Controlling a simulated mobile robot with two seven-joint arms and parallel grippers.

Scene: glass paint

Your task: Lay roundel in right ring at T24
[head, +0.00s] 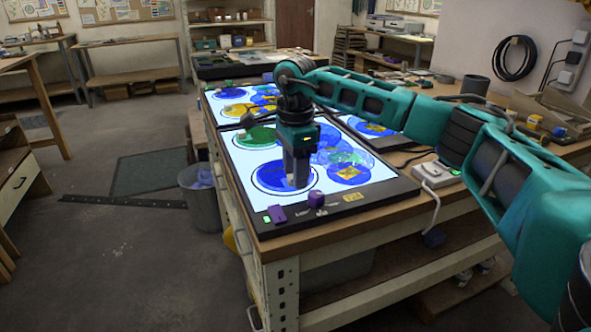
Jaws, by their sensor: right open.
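My right gripper (297,184) comes in from the right and points down over the near lit panel (245,192). Its jaws are open, with the fingertips at a blue roundel (270,176) that lies inside a dark ring outline. The fingers hide part of this roundel, and I cannot tell whether they touch it. A green roundel (257,136) lies behind it in another ring. Several overlapping blue roundels (343,174) lie to the right on the same panel. A small yellow label (353,197) is on the panel's front frame; its lettering is too small to read. My left gripper is out of view.
More lit panels with yellow and blue roundels (235,108) lie behind. A white power strip (435,175) is at the right. A grey bin (203,200) stands left of the bench.

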